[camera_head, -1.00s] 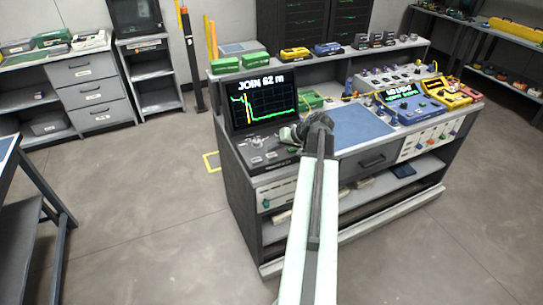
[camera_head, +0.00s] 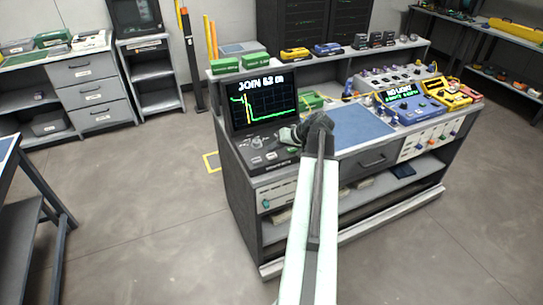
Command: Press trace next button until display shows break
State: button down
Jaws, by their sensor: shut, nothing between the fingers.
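The trace display (camera_head: 264,107) stands at the left of the workbench and reads "JOIN 62 m" or similar above a green trace with a yellow marker line. Its dark control panel (camera_head: 256,150) lies in front of it, with a knob and small controls. My gripper (camera_head: 291,134) is shut and empty, at the right side of this panel. My gripper and wrist hide the panel's right part, so I cannot tell which button is under the fingertips or whether they touch it.
A blue mat (camera_head: 362,127) lies right of my arm on the workbench. A blue meter (camera_head: 408,105) reading "NO LIGHT" and a yellow device (camera_head: 447,93) stand further right. Green boxes (camera_head: 255,61) sit on the shelf behind the display.

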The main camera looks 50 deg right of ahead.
aim_at(274, 156)
dwell(0.4)
jog(key=shift+f+b, duration=0.45)
jog(key=shift+f+b, duration=0.45)
dwell(0.4)
jog(key=shift+r, duration=0.1)
jog(key=shift+r+p, duration=0.8)
jog(key=shift+p, duration=0.1)
notch_tip(274, 156, up, 5)
jog(key=p, duration=0.5)
jog(key=shift+r, duration=0.15)
